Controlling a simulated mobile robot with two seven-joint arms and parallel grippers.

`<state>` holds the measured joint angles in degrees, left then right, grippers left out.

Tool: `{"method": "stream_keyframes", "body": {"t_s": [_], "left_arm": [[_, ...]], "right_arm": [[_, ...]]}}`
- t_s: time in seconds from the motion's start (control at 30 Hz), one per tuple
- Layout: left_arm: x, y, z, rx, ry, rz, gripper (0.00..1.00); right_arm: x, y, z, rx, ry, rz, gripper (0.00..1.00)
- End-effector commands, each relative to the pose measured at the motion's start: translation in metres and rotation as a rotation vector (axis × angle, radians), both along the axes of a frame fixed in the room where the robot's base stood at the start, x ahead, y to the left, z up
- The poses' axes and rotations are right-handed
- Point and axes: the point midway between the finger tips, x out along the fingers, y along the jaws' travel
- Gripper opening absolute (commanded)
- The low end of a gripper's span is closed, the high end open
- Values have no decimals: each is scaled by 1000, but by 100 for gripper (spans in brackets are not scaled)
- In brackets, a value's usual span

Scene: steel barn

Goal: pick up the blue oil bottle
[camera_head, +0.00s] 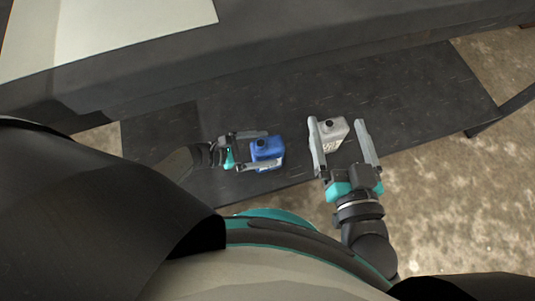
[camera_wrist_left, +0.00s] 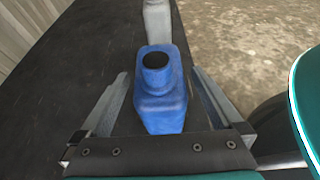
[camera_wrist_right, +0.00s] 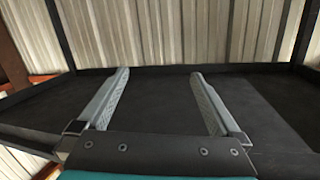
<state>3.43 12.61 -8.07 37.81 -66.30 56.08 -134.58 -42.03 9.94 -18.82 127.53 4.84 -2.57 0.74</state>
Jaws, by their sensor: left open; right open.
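The blue oil bottle (camera_head: 267,151) with a dark cap stands on the black lower shelf. My left gripper (camera_head: 262,150) is open, with one finger on each side of the bottle. In the left wrist view the blue bottle (camera_wrist_left: 160,95) sits upright between the open fingers (camera_wrist_left: 160,100), and a gap shows on both sides. My right gripper (camera_head: 340,133) is open near a grey-white bottle (camera_head: 333,132), which appears between its fingers in the head view. In the right wrist view the space between the fingers (camera_wrist_right: 158,82) is empty.
The black shelf (camera_head: 420,95) has free room to the right and behind the bottles. A dark upper surface (camera_head: 250,50) overhangs at the back, with a pale sheet (camera_head: 110,25) on it. The grey-white bottle also shows behind the blue one in the left wrist view (camera_wrist_left: 157,20).

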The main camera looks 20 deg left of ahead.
Motion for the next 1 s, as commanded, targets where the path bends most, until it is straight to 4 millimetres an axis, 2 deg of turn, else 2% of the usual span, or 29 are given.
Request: {"method": "stream_keyframes", "body": {"t_s": [0.2,0.5,1.0], "left_arm": [[7,-10,-5,-1,-1,1,100],[8,-11,-5,0,0,1,99],[8,-10,-5,0,0,1,43]], "right_arm": [[-4,3,4,40,-59,-3,100],[-5,3,6,45,-67,-5,100],[-5,3,6,44,-65,-5,100]]}}
